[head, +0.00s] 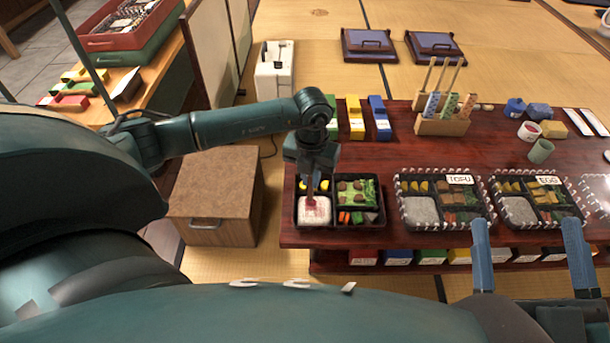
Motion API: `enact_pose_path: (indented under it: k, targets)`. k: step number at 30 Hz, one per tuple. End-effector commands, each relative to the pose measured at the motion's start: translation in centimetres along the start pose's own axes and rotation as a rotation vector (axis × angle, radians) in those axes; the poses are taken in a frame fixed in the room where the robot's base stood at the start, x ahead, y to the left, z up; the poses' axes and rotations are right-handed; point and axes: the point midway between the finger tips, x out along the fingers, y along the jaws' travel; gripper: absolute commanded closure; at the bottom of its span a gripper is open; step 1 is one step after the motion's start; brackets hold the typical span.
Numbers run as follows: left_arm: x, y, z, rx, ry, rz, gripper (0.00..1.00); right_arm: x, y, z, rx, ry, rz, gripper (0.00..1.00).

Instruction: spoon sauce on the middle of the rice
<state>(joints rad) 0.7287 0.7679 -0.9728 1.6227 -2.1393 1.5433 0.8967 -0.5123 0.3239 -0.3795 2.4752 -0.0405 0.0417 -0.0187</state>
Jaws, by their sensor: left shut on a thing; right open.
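An open black lunch box (341,222) stands at the table's left end. White rice (312,218) fills its front left compartment, with a red sauce patch (311,203) near the middle of its top. My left gripper (311,178) is above the rice, pointing down, shut on a slender thing that looks like the spoon (311,190). Its lower end meets the red patch; I cannot tell whether it touches the rice. My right gripper (526,221) is open and empty at the table's front edge. A white cup with red contents (529,130) stands at the right.
Two covered boxes, labelled TOFU (441,199) and EGG (540,201), stand to the right on the dark red table (395,160). Behind are a wooden holder (444,123) with upright utensils, and yellow (355,117) and blue (379,117) packs. A brown cabinet (215,197) stands left.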

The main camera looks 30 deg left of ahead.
Motion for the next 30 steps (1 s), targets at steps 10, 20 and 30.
enact_pose_path:
  k: [10,20,30]
  targets:
    - [0.0,-0.2,0.1,-0.001,0.001,0.001,1.0,0.0,0.0,0.0,0.0,0.0,0.0,0.18]
    - [0.1,-1.3,0.4,0.001,0.001,0.0,1.0,-0.1,0.0,0.2,0.0,0.0,0.0,0.18]
    - [0.0,-2.2,0.8,-0.001,0.001,0.001,1.0,-0.1,0.0,0.3,0.0,0.0,0.0,0.18]
